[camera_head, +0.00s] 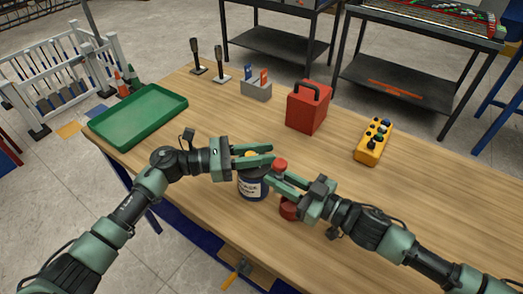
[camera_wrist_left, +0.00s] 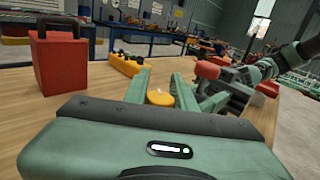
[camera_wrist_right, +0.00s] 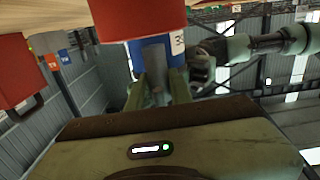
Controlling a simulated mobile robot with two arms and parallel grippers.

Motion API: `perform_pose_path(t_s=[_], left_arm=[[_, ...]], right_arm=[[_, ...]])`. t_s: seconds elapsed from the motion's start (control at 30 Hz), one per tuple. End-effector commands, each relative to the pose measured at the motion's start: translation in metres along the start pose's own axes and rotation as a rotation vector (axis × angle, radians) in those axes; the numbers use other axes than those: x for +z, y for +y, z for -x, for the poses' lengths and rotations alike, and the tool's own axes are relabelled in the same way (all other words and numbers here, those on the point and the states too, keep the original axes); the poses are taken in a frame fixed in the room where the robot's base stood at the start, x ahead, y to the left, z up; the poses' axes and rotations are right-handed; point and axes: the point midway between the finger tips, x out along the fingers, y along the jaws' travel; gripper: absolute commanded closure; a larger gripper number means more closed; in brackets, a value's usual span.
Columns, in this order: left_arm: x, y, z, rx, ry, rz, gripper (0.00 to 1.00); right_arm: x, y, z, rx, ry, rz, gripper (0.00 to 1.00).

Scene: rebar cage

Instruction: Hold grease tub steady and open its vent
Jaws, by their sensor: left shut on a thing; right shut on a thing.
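The grease tub (camera_head: 251,188) is a dark blue cylinder with a white label, upright near the table's front edge. A yellow cap (camera_head: 250,154) shows at its top. My left gripper (camera_head: 262,155) is shut on this cap, which also shows between its fingers in the left wrist view (camera_wrist_left: 160,97). My right gripper (camera_head: 275,180) is at the tub's right side, shut on a grey part (camera_wrist_right: 154,60) in front of the blue tub wall (camera_wrist_right: 138,55). The fingers hide much of the tub's top.
A small red piece (camera_head: 280,164) and a red round object (camera_head: 289,210) are close to my right gripper. A green tray (camera_head: 137,115), red box (camera_head: 307,107), grey card holder (camera_head: 256,91) and yellow button box (camera_head: 373,142) stand farther off. The table's right part is clear.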

Motion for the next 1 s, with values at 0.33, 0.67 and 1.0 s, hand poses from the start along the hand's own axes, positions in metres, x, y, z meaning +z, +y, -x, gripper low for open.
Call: perform_pose_path(t_s=[0.33, 0.67, 1.0], left_arm=[[0.001, -0.007, 0.000, -0.311, 0.012, 0.001, 1.00], [-0.002, -0.013, 0.002, -0.510, 0.024, 0.002, 1.00], [-0.003, -0.017, 0.005, -0.585, 0.028, 0.003, 1.00]], right_arm=[[-0.001, 0.000, 0.000, -0.001, 0.002, -0.001, 1.00], [-0.001, 0.000, 0.000, -0.001, 0.002, 0.000, 1.00], [-0.001, 0.000, 0.000, -0.001, 0.003, 0.000, 1.00]])
